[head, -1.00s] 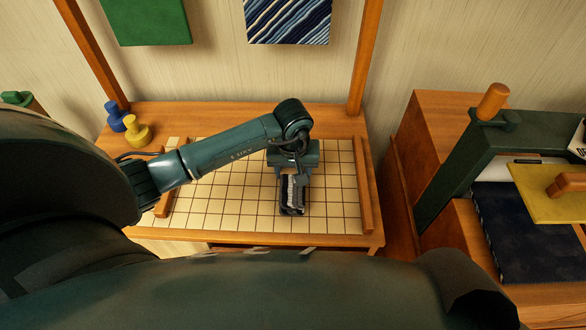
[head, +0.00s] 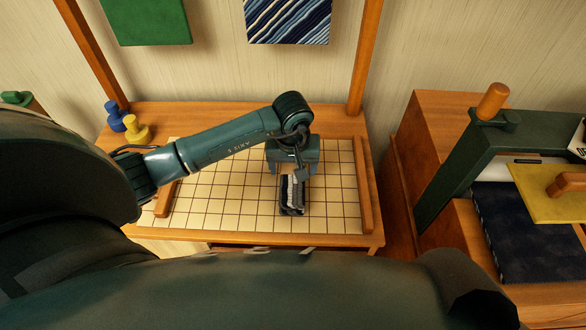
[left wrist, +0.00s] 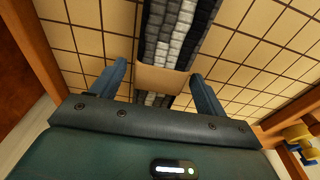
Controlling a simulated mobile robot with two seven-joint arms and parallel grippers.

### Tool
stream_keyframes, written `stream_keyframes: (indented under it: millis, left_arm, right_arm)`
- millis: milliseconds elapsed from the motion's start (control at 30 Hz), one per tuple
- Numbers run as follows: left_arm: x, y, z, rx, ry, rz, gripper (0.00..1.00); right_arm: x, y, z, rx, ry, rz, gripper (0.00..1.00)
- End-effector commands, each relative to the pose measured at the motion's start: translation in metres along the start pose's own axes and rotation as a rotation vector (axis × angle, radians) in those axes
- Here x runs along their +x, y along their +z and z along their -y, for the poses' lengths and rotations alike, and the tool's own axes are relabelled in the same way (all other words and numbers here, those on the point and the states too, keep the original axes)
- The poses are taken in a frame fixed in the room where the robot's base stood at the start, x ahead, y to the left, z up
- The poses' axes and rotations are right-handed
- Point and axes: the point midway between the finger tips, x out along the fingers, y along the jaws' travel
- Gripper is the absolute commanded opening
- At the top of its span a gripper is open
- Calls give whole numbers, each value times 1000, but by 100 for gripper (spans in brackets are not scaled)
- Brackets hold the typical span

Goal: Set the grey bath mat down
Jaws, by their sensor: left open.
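The grey bath mat (head: 292,196), a small bundle in dark, grey and white bands, lies on the gridded board (head: 235,205) of the wooden table. In the left wrist view the mat (left wrist: 174,32) shows a knobbly weave, with a tan band (left wrist: 160,80) around or across it. My left gripper (head: 292,172) is open above the mat's far end. In the left wrist view its two fingers (left wrist: 158,75) stand apart on either side of the mat with clear gaps. Part of the mat is hidden behind the gripper body. My right gripper is not in view.
Wooden rails (head: 365,185) edge the board. A blue peg (head: 115,116) and a yellow peg (head: 136,131) stand at the back left. Textiles hang behind. A green press (head: 450,165) with dark cloth stands to the right. The board around the mat is clear.

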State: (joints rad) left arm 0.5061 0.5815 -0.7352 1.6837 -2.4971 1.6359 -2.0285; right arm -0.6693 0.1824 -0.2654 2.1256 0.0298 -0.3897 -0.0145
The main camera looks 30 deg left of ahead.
Motion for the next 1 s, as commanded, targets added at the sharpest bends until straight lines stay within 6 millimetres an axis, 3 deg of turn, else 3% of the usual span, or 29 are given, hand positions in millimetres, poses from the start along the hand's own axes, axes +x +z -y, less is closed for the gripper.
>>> stream_keyframes:
  millis: [200, 433, 633, 1000]
  left_arm:
    - [-49, -1, 0, 4, 2, -6, 74]
    - [-89, 0, 0, 2, 1, -3, 74]
    - [-102, 0, 0, 2, -1, -1, 74]
    - [-103, 0, 0, 1, -1, 0, 74]
  right_arm:
    - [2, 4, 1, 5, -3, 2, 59]
    - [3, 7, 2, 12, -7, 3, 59]
    - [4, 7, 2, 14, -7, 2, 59]
    - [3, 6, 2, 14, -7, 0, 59]
